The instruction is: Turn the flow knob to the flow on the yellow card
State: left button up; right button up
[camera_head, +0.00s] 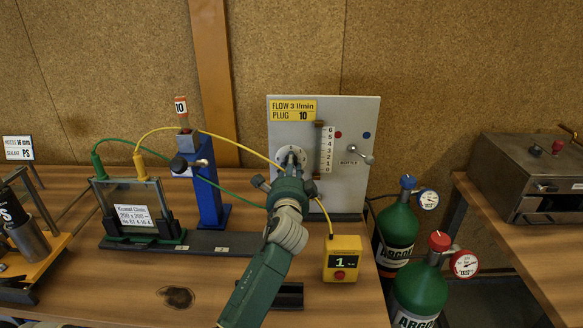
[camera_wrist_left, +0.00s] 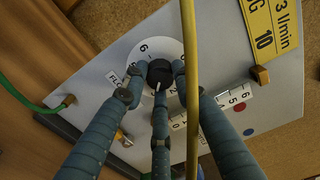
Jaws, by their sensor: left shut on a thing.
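The yellow card (camera_head: 293,110) on the grey panel (camera_head: 362,125) reads "FLOW 3 l/min PLUG 10". It shows partly in the wrist view (camera_wrist_left: 272,28). The black flow knob (camera_wrist_left: 159,72) sits on a white numbered dial (camera_wrist_left: 158,47). Its white mark points toward the bottom of the wrist view; the number there is hidden by a finger. My left gripper (camera_wrist_left: 156,82) has its three fingers closed around the knob. In the head view my left gripper (camera_head: 290,165) hides most of the dial. A numbered flow scale (camera_head: 327,149) stands beside it; its reading is unclear.
A lever (camera_head: 361,156) labelled "BOTTLE" is right of the scale. A yellow meter (camera_head: 343,258) shows 1. A yellow cable (camera_wrist_left: 189,90) crosses before the gripper. A blue stand (camera_head: 208,185) and glass frame (camera_head: 138,212) are left; green bottles (camera_head: 420,292) are right.

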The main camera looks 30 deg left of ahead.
pick_arm(q)
jog(key=shift+s+a+r, duration=0.1)
jog(key=shift+a+r, duration=0.2)
jog(key=o, duration=1.2)
jog(key=shift+s+a+f, duration=0.1)
jog(key=shift+s+f, duration=0.05)
jog(key=v, duration=1.2)
jog(key=shift+f, duration=0.1)
